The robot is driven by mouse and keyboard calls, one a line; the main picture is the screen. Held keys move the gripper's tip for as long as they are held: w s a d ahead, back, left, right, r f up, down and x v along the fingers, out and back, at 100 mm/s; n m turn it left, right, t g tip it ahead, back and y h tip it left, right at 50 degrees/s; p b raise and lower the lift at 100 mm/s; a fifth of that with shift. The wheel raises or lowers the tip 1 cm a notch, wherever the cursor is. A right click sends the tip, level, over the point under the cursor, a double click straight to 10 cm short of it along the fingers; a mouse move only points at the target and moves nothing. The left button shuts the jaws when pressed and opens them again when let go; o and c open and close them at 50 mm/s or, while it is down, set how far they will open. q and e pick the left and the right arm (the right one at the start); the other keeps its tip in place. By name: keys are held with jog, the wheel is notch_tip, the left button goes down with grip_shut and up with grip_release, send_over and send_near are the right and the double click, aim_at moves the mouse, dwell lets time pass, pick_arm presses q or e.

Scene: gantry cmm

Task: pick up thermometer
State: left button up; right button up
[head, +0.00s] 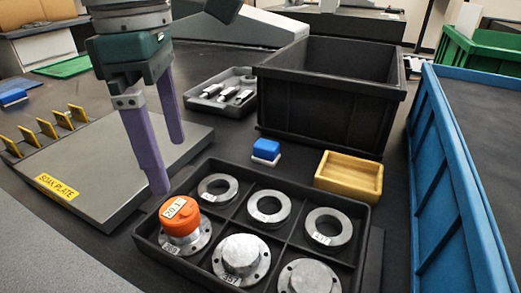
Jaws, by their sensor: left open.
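An orange thermometer (181,215) with a white display reading about 20.1 sits upright on a metal flanged part in the front left compartment of a black tray (364,246). My left gripper (168,166) has two long purple fingers pointing down, spread apart with nothing between them. Its nearer fingertip appears just above and left of the thermometer in the picture. I cannot tell whether it touches. My right gripper is not in view.
The tray holds several metal rings and flanges. A grey soak plate (110,185) with a row of yellow dividers lies left. Behind the tray are a blue block (266,149), a yellow box (348,192) and a large black bin (320,125). A blue bin wall (450,170) stands right.

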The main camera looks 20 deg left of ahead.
aim_at(178, 210)
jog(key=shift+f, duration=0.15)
pick_arm(q)
jog(key=f, duration=0.3)
jog(key=f+b, duration=0.1)
jog(key=f, duration=0.6)
jog(key=shift+s+a+b, duration=0.15)
jog(key=shift+a+b, duration=0.15)
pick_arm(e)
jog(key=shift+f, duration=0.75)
pick_arm(q)
jog(key=shift+r, duration=0.1)
jog(key=c, duration=1.5)
